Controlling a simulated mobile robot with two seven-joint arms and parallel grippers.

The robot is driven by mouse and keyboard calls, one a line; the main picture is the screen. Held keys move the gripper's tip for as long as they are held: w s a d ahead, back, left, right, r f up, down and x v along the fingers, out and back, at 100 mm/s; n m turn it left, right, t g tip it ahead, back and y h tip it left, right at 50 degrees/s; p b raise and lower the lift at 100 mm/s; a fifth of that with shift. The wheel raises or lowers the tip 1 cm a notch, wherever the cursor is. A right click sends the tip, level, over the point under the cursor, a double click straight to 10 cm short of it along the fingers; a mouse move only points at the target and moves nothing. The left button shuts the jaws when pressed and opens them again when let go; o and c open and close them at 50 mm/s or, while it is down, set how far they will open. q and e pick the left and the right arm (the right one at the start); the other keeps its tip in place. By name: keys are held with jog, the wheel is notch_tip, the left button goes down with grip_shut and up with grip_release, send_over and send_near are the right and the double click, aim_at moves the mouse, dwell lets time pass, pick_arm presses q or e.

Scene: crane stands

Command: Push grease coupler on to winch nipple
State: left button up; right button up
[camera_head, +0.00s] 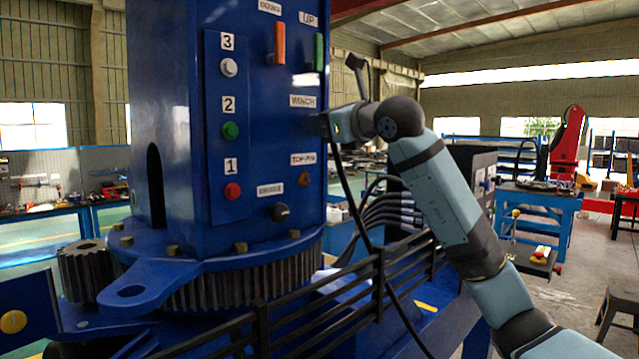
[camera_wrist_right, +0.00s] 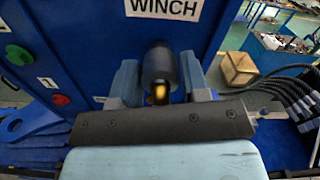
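My right gripper (camera_head: 322,126) is at the blue crane column (camera_head: 165,90), just below the WINCH label (camera_head: 303,101). In the right wrist view its two blue-grey fingers (camera_wrist_right: 160,80) stand on either side of the dark cylindrical grease coupler (camera_wrist_right: 158,64) and appear shut on it. A brass-coloured part (camera_wrist_right: 159,93) shows at the coupler's near end. A black hose (camera_head: 352,200) hangs down from the gripper. The winch nipple is hidden behind the coupler and gripper, so I cannot tell whether they touch. My left gripper is not in view.
The column's control panel has white (camera_head: 228,67), green (camera_head: 230,130) and red (camera_head: 232,191) buttons. A toothed ring (camera_head: 240,287) and black railing (camera_head: 330,290) lie below. Several black hoses (camera_head: 392,215) run right of the column. A blue workbench (camera_head: 537,200) stands farther back.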

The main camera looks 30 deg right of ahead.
jog(key=o, duration=0.3)
jog(key=shift+o, duration=0.2)
jog(key=shift+s, duration=0.1)
jog(key=shift+s+d+f+b, duration=0.1)
jog(key=shift+s+d+b, duration=0.1)
jog(key=shift+s+b, duration=0.25)
jog(key=b+v, duration=0.1)
jog(key=v, duration=0.3)
jog(key=shift+w, duration=0.1)
